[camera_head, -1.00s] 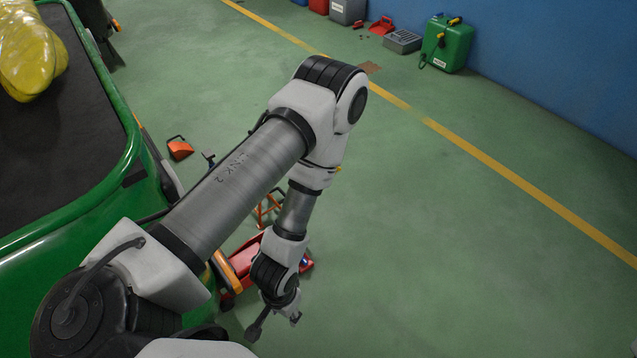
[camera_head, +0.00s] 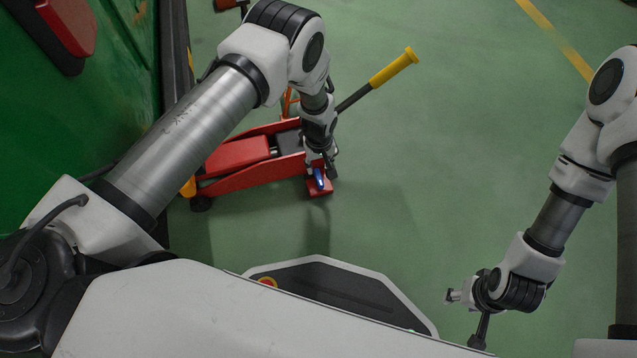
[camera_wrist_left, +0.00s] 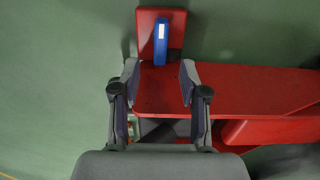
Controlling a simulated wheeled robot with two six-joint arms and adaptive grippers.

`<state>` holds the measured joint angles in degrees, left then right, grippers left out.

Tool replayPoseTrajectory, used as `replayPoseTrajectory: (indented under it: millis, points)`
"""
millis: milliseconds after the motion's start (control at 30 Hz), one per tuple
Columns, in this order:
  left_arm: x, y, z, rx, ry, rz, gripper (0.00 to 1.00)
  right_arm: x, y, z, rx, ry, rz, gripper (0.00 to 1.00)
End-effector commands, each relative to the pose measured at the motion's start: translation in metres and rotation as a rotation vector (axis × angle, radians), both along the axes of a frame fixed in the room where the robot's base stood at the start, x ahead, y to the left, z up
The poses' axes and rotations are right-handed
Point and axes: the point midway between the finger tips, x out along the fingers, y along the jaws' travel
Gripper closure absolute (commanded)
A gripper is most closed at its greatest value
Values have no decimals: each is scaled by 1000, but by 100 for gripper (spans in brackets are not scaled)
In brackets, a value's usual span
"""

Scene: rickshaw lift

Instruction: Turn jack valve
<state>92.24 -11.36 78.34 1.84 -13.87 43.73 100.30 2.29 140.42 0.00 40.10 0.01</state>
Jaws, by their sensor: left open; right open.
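The red floor jack (camera_head: 245,165) stands on the green floor beside the vehicle. The blue valve (camera_head: 319,179) is on a red plate at the jack's right end in the head view; in the left wrist view the blue valve (camera_wrist_left: 163,42) lies beyond the fingertips. My left gripper (camera_head: 321,170) is over that end, open, its fingers pointing at the valve. In the left wrist view the left gripper (camera_wrist_left: 158,85) has nothing clearly between its fingers. My right gripper (camera_head: 463,318) is open and apart from the jack at the lower right.
The jack's handle with a yellow grip (camera_head: 393,67) slants up to the right behind my left wrist. The green vehicle (camera_head: 110,105) stands close on the left. An orange stand (camera_head: 288,102) is partly hidden behind my arm. Floor to the right is clear.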

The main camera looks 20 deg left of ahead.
Motion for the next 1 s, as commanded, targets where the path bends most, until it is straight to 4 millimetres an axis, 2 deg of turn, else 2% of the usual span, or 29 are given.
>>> replayPoseTrajectory:
  millis: [200, 300, 400, 633, 667, 700, 767, 1000]
  points:
    - [-1, 1, -47, 0, 1, 0, 56, 0, 0, -27, 0, -1, -1, 50]
    - [-1, 1, -61, 0, 0, -1, 56, 1, 0, -35, 0, -2, -3, 50]
    - [-1, 1, -67, 1, 1, -2, 56, 1, 0, -37, 0, -3, -4, 50]
    - [-1, 1, -67, 0, 0, -2, 56, 1, 0, -36, -1, -4, -4, 50]
    - [-1, 1, -67, 0, 0, -2, 63, 1, 0, -36, -1, -4, -4, 50]
    - [-1, 1, -67, 0, 0, -2, 78, 1, 0, -36, 0, -4, -4, 50]
    - [-1, 1, -67, 0, 0, -2, 99, 1, 0, -36, 0, -4, -4, 50]
    - [-1, 1, -67, 0, 0, -3, 100, 1, 0, -36, 0, -3, -4, 50]
